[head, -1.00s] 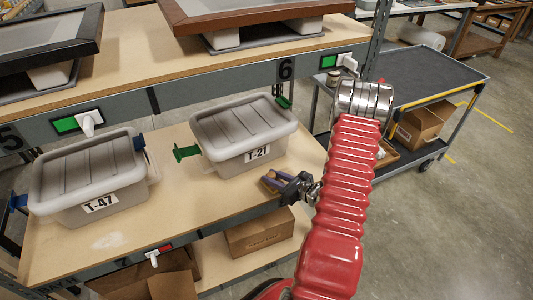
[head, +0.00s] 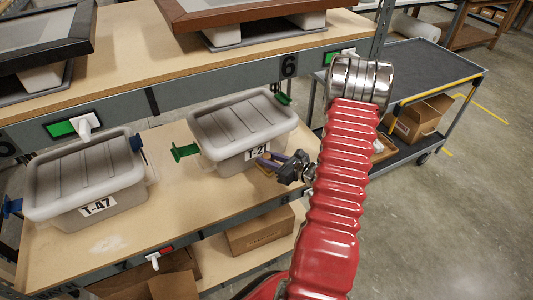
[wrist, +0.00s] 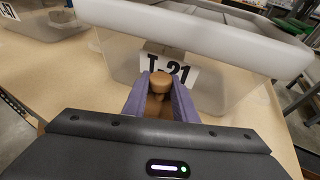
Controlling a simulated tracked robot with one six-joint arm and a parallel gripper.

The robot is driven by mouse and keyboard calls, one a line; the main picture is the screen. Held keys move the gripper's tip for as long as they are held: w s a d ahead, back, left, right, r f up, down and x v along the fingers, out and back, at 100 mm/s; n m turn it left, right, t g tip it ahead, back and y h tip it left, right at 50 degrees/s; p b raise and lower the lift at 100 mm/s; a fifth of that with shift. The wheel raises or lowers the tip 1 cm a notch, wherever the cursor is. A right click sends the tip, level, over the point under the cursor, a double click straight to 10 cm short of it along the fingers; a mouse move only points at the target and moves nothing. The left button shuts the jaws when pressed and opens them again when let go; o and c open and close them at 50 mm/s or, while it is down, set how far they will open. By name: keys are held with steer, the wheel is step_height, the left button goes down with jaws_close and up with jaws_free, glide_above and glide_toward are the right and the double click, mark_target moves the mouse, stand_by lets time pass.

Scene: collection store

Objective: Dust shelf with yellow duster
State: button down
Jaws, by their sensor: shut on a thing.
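The lower wooden shelf (head: 190,225) has a pale dusty smear (head: 108,243) on its left front part. My gripper (head: 270,160) is in front of the grey lidded tub T-21 (head: 240,120), close to its label. In the wrist view its purple fingers (wrist: 160,88) are shut on a brown, round-ended piece (wrist: 158,104), which looks like a handle. The lower part of that piece is hidden by the gripper body. No yellow duster cloth or head shows in either view.
Tub T-47 (head: 85,180) stands on the same shelf at the left. Framed pictures lie on the upper shelf (head: 130,50), whose front beam (head: 190,93) overhangs. Cardboard boxes (head: 258,235) sit below. A grey trolley (head: 430,70) stands at the right. The shelf's front middle is clear.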

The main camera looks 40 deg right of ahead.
steer(key=shift+r, duration=1.6)
steer(key=shift+s, duration=0.1)
